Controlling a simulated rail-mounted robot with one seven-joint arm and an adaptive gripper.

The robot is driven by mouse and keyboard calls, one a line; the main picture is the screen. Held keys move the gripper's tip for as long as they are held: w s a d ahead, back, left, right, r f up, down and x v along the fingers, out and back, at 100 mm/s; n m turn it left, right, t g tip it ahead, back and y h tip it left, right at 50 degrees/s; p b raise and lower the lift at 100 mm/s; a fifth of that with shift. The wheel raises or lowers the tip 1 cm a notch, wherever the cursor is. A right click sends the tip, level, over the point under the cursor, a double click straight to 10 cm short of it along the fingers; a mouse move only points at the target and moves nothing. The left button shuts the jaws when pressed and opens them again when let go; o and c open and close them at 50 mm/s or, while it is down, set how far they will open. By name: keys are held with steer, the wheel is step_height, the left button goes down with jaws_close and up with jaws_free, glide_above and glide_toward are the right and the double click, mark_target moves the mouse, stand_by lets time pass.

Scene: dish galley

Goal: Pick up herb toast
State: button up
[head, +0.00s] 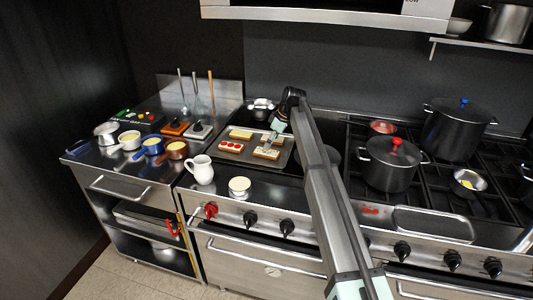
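Several slices of topped toast lie on a dark tray or griddle plate (224,157) on the cooktop. The slice at the front right (267,154) has a pale top with small greenish specks and looks like the herb toast. To its left is a toast with red slices (231,146), and behind is a plain yellowish toast (241,134).
A white jug (200,169) and a small bowl of pale yellow content (239,186) stand at the cooktop's front edge. Small pans (152,146) line the left counter. A lidded pot (391,163) stands on the burners right of my arm.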

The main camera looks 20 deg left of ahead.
mark_target(266, 151)
steer(key=shift+s+a+f+p, duration=0.25)
steer(key=shift+f+p, duration=0.15)
steer(key=shift+f, duration=0.1)
steer(key=p+x, duration=0.1)
steer(key=x, duration=0.2)
steer(key=shift+s+f, duration=0.15)
steer(key=shift+a+f, duration=0.1)
steer(key=shift+f, duration=0.25)
steer(key=shift+f, duration=0.25)
steer(key=shift+c, duration=0.3)
steer(key=c, duration=1.2)
